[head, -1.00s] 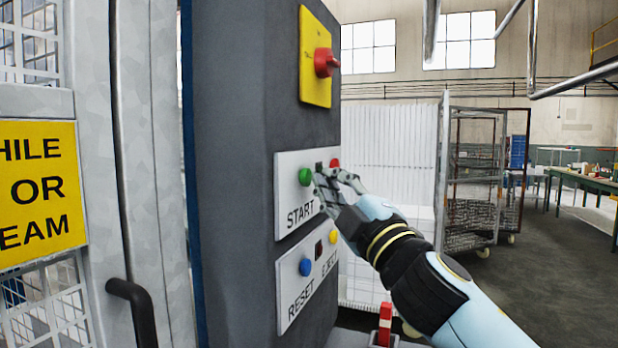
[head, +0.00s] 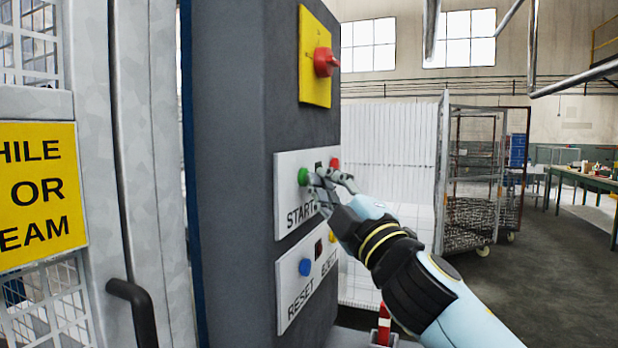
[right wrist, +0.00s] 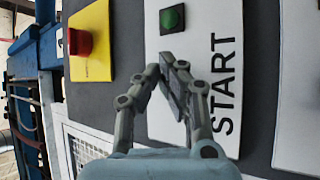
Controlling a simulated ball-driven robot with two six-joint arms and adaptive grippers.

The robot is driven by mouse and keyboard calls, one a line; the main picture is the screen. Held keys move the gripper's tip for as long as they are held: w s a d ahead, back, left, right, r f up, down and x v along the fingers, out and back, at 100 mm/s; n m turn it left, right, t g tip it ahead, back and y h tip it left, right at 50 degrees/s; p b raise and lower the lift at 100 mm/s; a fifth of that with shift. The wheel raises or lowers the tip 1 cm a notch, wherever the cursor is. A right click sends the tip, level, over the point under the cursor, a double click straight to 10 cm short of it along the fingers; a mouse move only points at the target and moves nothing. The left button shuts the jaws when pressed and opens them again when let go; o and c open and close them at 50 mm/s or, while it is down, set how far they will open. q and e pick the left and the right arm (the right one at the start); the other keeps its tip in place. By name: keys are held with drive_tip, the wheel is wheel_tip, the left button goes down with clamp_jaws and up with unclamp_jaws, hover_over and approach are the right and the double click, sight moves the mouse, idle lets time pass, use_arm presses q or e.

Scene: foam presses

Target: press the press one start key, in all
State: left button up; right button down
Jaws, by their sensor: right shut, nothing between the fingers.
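The green start key (head: 303,176) sits on a white plate marked START (head: 286,222), on the side of the grey press cabinet (head: 232,150). It also shows in the right wrist view (right wrist: 172,18), at the top of the plate. My right gripper (head: 320,180) is shut and empty, its fingertips just right of the green key in the head view. In the right wrist view its fingertips (right wrist: 172,75) show below the key with a gap in the picture. I cannot tell whether they touch it. My left gripper is not in view.
A red key (head: 335,163) is on the same plate. A blue reset key (head: 305,267) is below. A black door handle (head: 134,308) is at left. Wire carts (head: 470,190) stand behind right.

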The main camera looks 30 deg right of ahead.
drive_tip(key=shift+s+d+b, duration=0.45)
drive_tip(key=shift+s+d, duration=0.05)
drive_tip(key=shift+s, duration=0.15)
drive_tip(key=s+d+b, duration=0.3)
drive_tip(key=b, duration=0.2)
drive_tip(key=shift+s+d, duration=0.15)
drive_tip(key=shift+s, duration=0.25)
idle(0.7)
